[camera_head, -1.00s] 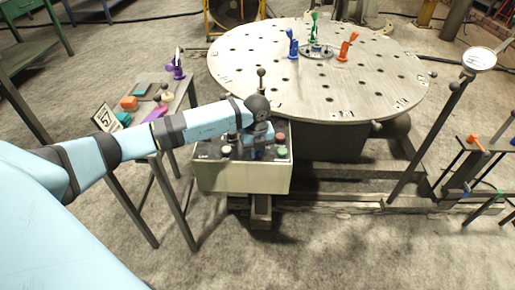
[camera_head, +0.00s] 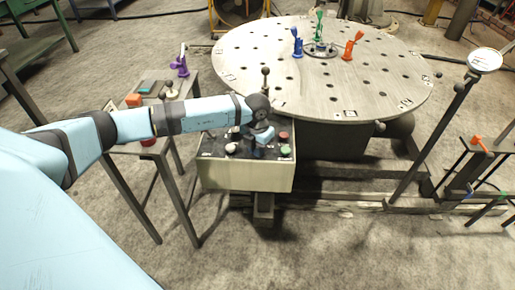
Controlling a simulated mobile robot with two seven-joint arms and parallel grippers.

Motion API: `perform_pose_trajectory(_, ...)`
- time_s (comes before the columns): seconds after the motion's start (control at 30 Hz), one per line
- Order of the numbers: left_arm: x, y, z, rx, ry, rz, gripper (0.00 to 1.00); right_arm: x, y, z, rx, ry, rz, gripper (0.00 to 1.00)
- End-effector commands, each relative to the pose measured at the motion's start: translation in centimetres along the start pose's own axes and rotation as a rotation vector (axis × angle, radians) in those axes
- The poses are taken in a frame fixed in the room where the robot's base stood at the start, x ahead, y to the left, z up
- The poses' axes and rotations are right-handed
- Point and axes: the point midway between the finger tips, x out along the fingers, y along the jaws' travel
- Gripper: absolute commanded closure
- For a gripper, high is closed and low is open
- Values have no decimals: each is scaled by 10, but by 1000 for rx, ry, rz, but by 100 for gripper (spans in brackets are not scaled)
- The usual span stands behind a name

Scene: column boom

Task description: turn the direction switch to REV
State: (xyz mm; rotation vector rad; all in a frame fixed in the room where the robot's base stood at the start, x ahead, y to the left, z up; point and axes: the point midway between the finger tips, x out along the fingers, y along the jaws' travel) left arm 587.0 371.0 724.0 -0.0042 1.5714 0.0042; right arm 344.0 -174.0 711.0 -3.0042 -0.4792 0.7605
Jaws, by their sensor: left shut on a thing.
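A cream control box (camera_head: 245,177) with a dark top panel stands in front of the round table. My left gripper (camera_head: 261,152) points down at the middle of the panel, between the pale knob at the left and the red and green buttons at the right. It is shut on a small control there, by its place the direction switch, which my gripper and wrist hide. I cannot read which way the switch points. A red button (camera_head: 284,136) and a green button (camera_head: 285,151) show right of the gripper. My right gripper is not in view.
A round perforated table (camera_head: 330,85) holds blue, green and orange clamps (camera_head: 353,45). A ball-topped lever (camera_head: 265,80) stands behind the box. A side table (camera_head: 180,95) with small items is at the left. A round dial on a post (camera_head: 484,60) stands at the right.

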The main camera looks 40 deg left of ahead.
Motion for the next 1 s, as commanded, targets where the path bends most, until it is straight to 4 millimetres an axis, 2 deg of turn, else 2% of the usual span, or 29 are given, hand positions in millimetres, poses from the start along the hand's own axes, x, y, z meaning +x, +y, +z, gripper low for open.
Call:
perform_pose_trajectory(0.3, -1, 1, 1, 75, -2, 0, 100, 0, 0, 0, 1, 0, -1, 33)
perform_pose_trajectory(0.73, -1, 1, 1, 83, -2, 0, 100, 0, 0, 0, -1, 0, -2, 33)
perform_pose_trajectory(0.77, -1, 1, 1, 83, -2, 0, 76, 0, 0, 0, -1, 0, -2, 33)
perform_pose_trajectory(0.83, -1, 1, 1, 82, -2, 0, 60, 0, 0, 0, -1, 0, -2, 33)
perform_pose_trajectory(0.87, -1, 1, 1, 82, -2, 0, 57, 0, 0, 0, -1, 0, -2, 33)
perform_pose_trajectory(1.0, 0, 1, 0, 82, -1, 0, 57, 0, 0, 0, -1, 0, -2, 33)
